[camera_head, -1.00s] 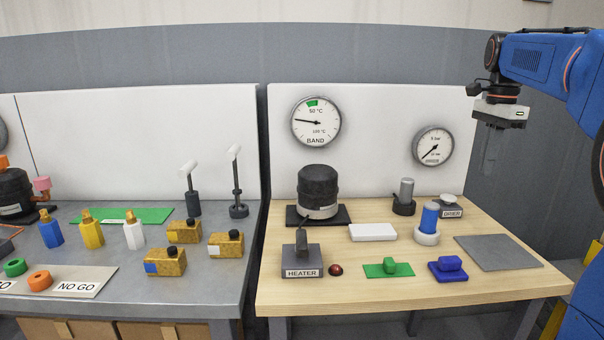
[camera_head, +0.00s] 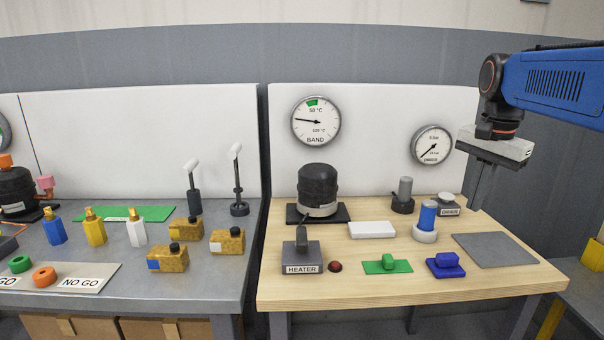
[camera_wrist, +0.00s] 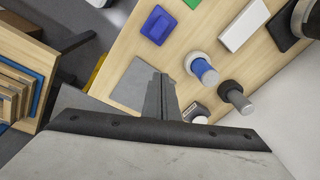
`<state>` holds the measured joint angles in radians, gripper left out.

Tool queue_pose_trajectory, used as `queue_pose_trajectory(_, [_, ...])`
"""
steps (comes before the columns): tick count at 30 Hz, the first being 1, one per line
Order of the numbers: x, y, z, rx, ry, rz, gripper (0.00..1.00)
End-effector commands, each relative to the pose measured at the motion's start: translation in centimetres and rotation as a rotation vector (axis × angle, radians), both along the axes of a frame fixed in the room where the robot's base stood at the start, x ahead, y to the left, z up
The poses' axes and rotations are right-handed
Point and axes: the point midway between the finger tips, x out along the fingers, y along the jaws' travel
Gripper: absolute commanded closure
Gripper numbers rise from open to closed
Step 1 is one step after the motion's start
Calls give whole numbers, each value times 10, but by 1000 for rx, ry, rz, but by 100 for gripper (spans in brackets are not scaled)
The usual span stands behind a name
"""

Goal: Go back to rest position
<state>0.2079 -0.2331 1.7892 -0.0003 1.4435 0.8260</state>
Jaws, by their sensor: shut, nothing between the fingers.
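My gripper (camera_head: 480,186) hangs in the air above the back right corner of the wooden table (camera_head: 400,291), near the pressure gauge (camera_head: 432,145). It points down, with its thin fingers together and nothing between them. In the wrist view my gripper (camera_wrist: 160,98) shows its fingers shut in front of the grey mat (camera_wrist: 140,85). It touches none of the things on the table.
The table holds a black compressor (camera_head: 319,190), a heater switch (camera_head: 302,254), a white block (camera_head: 371,230), green (camera_head: 387,264) and blue (camera_head: 445,265) pieces, and a blue-and-grey cylinder (camera_head: 427,217). A metal bench (camera_head: 215,292) stands left. The grey mat (camera_head: 494,250) is bare.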

Motion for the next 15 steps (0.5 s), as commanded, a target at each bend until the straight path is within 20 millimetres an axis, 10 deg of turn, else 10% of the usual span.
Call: queue_pose_trajectory(15, [-129,66,-111,-132,-144,609,100])
